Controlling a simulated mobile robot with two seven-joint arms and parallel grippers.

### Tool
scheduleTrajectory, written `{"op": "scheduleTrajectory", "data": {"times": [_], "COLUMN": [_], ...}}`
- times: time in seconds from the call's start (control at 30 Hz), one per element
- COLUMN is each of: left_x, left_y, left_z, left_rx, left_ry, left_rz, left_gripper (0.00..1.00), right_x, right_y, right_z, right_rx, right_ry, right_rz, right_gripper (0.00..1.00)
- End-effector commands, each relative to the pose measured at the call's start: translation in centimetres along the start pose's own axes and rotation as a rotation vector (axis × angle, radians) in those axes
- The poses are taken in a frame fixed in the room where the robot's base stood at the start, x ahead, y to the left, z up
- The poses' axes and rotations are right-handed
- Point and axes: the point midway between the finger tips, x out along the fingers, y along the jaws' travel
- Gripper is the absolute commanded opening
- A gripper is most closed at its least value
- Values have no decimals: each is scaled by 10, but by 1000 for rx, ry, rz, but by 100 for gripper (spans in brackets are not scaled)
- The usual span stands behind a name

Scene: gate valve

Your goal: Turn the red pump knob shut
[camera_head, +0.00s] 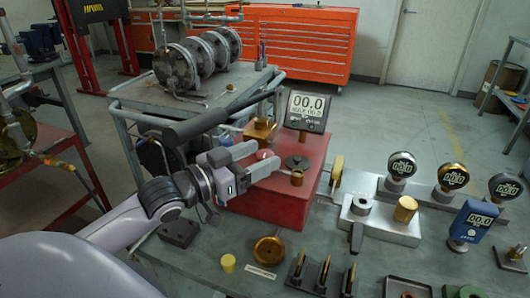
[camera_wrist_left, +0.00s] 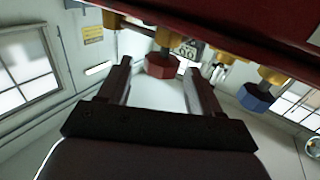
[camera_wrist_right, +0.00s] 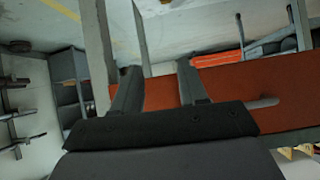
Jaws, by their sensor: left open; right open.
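The red knob (camera_wrist_left: 162,66) is faceted and sits on a brass stem on the pump's red body (camera_wrist_left: 235,22). In the left wrist view it appears between the fingertips of my open left gripper (camera_wrist_left: 157,70), with gaps on both sides. In the head view, my left gripper (camera_head: 265,157) reaches over the red pump box (camera_head: 262,208), and a small part of the red knob (camera_head: 262,154) shows between the fingers. My right gripper (camera_wrist_right: 155,75) is open and empty in the right wrist view, and is outside the head view.
A blue knob (camera_wrist_left: 256,97) sits beside the red one. A digital gauge (camera_head: 306,108) reading 00.0 stands behind the pump. Several gauges and a blue meter (camera_head: 472,222) stand at the right. A brass disc (camera_head: 269,250) and tool rack (camera_head: 322,274) lie in front.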

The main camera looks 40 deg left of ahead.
Motion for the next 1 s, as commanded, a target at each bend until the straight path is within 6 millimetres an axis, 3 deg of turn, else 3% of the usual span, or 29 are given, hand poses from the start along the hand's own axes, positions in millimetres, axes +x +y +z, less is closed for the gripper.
{"op": "scheduleTrajectory", "data": {"times": [0.3,0.67,0.83,1.0], "left_x": [20,23,23,23], "left_y": [0,0,0,0], "left_z": [0,0,0,0], "left_rx": [-1,-1,-1,0], "left_ry": [1,-1,-1,-1], "left_rz": [-1,0,0,4], "left_gripper": [64,64,13,13], "right_x": [0,0,0,0], "right_y": [1,-1,-1,-1], "right_z": [0,0,0,0], "right_rx": [0,9,10,9], "right_ry": [-1,1,1,1], "right_rz": [2,3,3,2], "right_gripper": [43,43,43,43]}}
